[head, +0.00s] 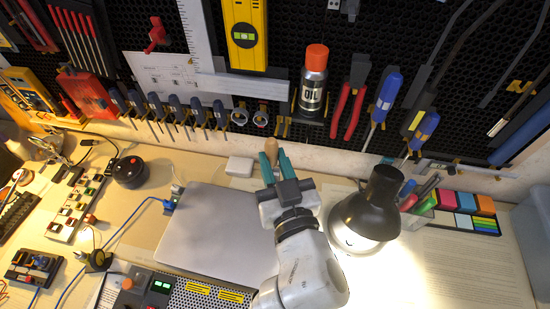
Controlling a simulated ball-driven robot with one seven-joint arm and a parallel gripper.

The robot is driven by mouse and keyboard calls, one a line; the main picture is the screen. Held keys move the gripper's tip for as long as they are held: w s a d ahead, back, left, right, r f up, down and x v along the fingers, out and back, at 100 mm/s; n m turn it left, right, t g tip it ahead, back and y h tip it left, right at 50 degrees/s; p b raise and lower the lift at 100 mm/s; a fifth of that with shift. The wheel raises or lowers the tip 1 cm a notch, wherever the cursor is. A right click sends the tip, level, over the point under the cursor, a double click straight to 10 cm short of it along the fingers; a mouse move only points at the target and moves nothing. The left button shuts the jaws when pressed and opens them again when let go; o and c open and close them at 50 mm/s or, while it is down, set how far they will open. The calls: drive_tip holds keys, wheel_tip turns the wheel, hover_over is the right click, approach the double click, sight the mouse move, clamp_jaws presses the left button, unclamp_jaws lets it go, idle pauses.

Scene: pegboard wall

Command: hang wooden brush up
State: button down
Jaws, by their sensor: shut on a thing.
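My gripper (272,158) is in the middle of the head view, over the back of the desk and just below the pegboard (150,85). Its teal fingers are shut on the wooden brush (271,146). Only a rounded, light wooden end of the brush shows, pointing up toward the board. The rest of it, and any bristles, are hidden by the fingers and the gripper body. A small yellow hook (283,127) on the board's lower edge is just above and to the right of the brush end.
An oil can (312,85), red pliers (348,105) and a row of screwdrivers (175,108) hang near the hook. A closed laptop (215,230) lies left of my arm. A lit black lamp (368,212) stands close on the right. A white box (239,166) sits behind the laptop.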

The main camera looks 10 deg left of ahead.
drive_tip(key=shift+w+d+f+p, duration=0.1)
drive_tip(key=shift+w+p, duration=1.1)
drive_tip(key=shift+w, duration=1.2)
drive_tip(key=shift+w+d+p, duration=0.1)
drive_tip(key=shift+w+p, duration=1.05)
drive_tip(key=shift+w, duration=1.2)
drive_tip(key=shift+w+f+b, duration=0.25)
drive_tip(key=shift+w+b, duration=0.05)
drive_tip(key=shift+w, duration=0.05)
drive_tip(key=c, duration=0.9)
unclamp_jaws()
drive_tip(key=shift+o, duration=0.2)
drive_tip(key=b+v, duration=0.2)
drive_tip(key=v, duration=0.9)
drive_tip(key=shift+r, duration=0.1)
